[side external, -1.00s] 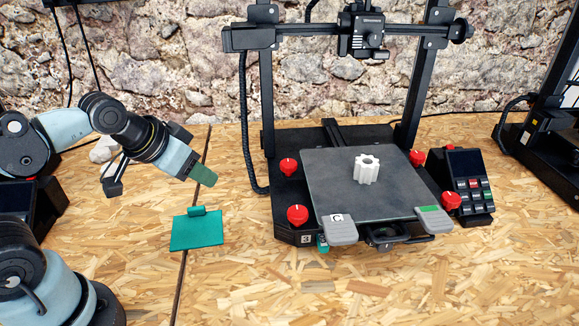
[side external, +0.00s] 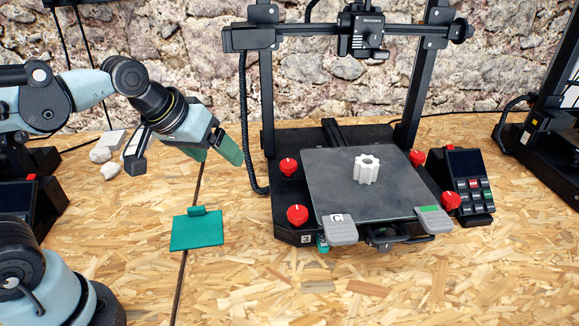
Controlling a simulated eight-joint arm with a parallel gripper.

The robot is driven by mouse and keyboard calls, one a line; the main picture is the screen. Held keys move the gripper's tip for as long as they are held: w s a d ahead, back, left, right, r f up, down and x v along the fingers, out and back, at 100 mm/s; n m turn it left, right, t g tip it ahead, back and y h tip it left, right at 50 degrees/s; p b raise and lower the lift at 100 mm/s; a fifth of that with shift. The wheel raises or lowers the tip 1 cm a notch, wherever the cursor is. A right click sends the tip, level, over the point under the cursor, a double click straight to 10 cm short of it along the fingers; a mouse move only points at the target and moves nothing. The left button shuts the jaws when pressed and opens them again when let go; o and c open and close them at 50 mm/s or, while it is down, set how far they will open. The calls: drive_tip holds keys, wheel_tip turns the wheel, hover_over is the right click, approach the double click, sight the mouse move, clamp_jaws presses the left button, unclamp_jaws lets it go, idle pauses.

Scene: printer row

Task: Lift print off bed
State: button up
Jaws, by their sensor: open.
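The print, a small white gear-like piece with a hole in its top (side external: 366,169), stands upright on the dark print bed (side external: 335,190) of the printer. My gripper (side external: 213,152), with green fingers, is open and empty in the air to the left of the printer. It is well apart from the print. The bed has two grey tabs at its front corners.
Red knobs (side external: 297,214) sit around the bed corners. The printer's upright frame (side external: 266,110) and print head (side external: 361,35) rise over the bed. A control box (side external: 466,185) stands right. A teal plate (side external: 197,231) lies on the wooden table. Another printer (side external: 548,135) stands far right.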

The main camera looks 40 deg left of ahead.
drive_tip(key=w+d+r+n+g+h, duration=0.2)
drive_tip(key=w+d+r+n, duration=0.45)
drive_tip(key=w+n, duration=0.35)
drive_tip(key=n+g+h, duration=0.1)
drive_tip(key=n+g, duration=0.2)
drive_tip(key=n, duration=0.7)
approach(365, 161)
drive_tip(key=x, duration=0.4)
drive_tip(key=shift+d+f, duration=0.25)
drive_tip(key=shift+t, duration=0.3)
drive_tip(key=shift+x, duration=2.95)
drive_tip(key=shift+a, duration=0.15)
drive_tip(key=c, duration=1)
drive_tip(key=shift+c, duration=0.2)
